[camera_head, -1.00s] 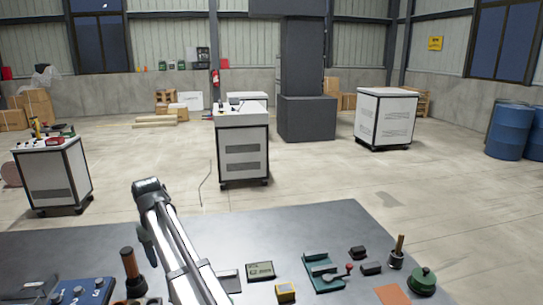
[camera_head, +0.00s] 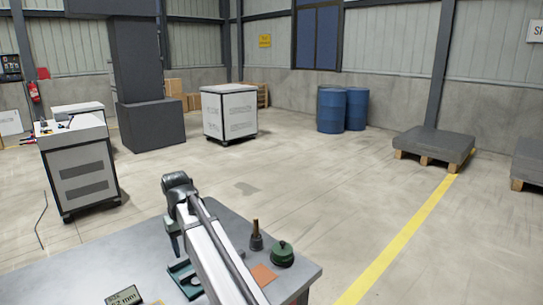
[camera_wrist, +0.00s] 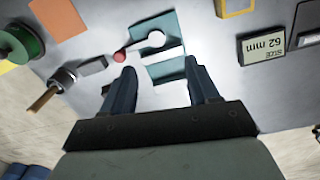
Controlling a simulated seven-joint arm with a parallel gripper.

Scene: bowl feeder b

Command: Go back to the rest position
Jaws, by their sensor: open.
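My gripper (camera_wrist: 162,75) is open and empty in the wrist view, its two dark fingers apart above the grey table (camera_wrist: 225,75). A teal fixture (camera_wrist: 165,72) with a white round part and a red-knobbed lever lies below, showing between and beyond the fingers. In the head view the teal fixture (camera_head: 183,278) is partly hidden behind my arm. My arm reaches out over the table there, and I cannot make out the fingertips clearly.
A green round part (camera_head: 282,254), an orange square (camera_head: 263,275) and a dark holder with a wooden handle (camera_head: 256,238) stand near the table's right end. A gauge reading 62 mm (camera_wrist: 262,48) lies beside the fixture. Open floor surrounds the table; white cabinets stand beyond.

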